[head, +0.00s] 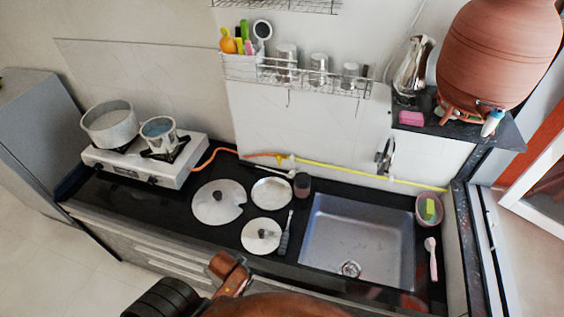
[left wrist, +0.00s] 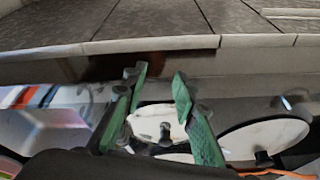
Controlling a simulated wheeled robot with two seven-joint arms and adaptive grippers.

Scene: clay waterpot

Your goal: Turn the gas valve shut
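The gas line runs low along the back wall. An orange hose (head: 206,160) leaves the stove and meets a yellow pipe (head: 350,174). The small gas valve (head: 284,159) seems to sit at that joint; its handle position is too small to tell. In the left wrist view my left gripper (left wrist: 159,77) has two green fingers spread apart with nothing between them. Pale lids (left wrist: 265,138) show beyond the fingers, and a bit of orange hose (left wrist: 285,174) shows at the bottom right. The valve is not clear there. My right gripper is in neither view.
A stove (head: 150,160) with two pots stands at left. Several steel lids (head: 218,203) and a dark cup (head: 302,185) lie on the black counter below the valve. The sink (head: 358,245) is at right. A wire rack (head: 310,75) hangs above; a clay pot (head: 498,50) stands upper right.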

